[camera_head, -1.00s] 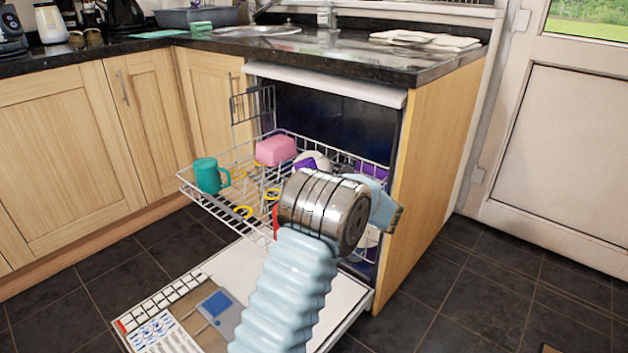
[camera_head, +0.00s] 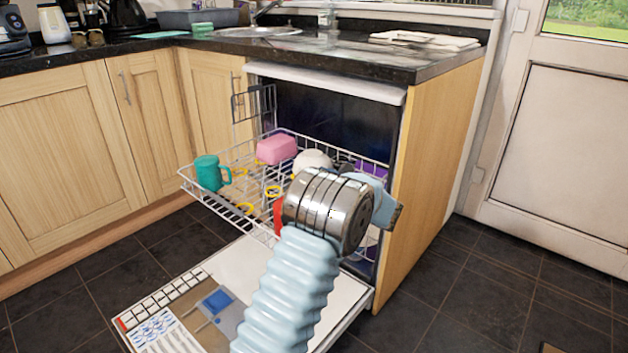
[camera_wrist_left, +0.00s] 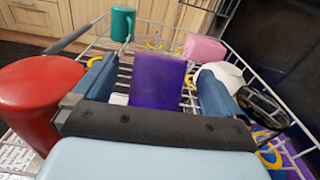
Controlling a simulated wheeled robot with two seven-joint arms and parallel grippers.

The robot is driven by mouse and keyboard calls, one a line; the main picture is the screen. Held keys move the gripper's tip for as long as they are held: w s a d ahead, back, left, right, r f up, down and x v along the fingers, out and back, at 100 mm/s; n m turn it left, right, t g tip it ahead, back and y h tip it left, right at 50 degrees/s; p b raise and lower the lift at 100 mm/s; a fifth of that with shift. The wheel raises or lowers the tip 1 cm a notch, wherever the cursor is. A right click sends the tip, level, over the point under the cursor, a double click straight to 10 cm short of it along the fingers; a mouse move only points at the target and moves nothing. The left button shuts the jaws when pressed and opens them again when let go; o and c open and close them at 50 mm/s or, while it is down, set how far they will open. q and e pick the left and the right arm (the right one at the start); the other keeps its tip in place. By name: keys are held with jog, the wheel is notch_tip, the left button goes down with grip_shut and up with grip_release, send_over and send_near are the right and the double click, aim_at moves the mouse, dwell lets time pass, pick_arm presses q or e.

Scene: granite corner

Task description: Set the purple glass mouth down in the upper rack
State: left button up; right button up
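The purple glass (camera_wrist_left: 158,88) shows in the left wrist view between the two blue fingers of my left gripper (camera_wrist_left: 155,68). A gap shows between the glass and each finger, so the gripper is open around it. The glass is over or on the wires of the upper rack (camera_head: 228,213); I cannot tell whether it touches them or which end is its mouth. In the head view, my left wrist hides the glass and fingers. My right gripper is in neither view.
The upper rack also holds a teal mug (camera_head: 209,174), a pink container (camera_head: 276,149), a white bowl (camera_head: 312,160) and a red item (camera_wrist_left: 38,98) close to my left finger. Another purple item (camera_head: 372,169) is at the back right. The open dishwasher door (camera_head: 215,275) lies below.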

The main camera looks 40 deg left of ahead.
pick_arm(q)
jog(key=shift+m+h, duration=0.3)
jog(key=f, duration=0.4)
jog(key=shift+s+d+f, duration=0.1)
jog(key=shift+s+d, duration=0.15)
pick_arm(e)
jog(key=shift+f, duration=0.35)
pick_arm(q)
jog(key=d, duration=0.2)
jog(key=d+r, duration=0.1)
jog(key=d, duration=0.4)
jog(key=shift+w+d+r+p, duration=0.1)
jog(key=shift+d+r+p, duration=0.2)
jog(key=shift+d, duration=0.1)
jog(key=d+r, duration=0.3)
jog(key=d, duration=0.2)
jog(key=shift+s+d+p, duration=0.3)
jog(key=shift+s+p, duration=0.15)
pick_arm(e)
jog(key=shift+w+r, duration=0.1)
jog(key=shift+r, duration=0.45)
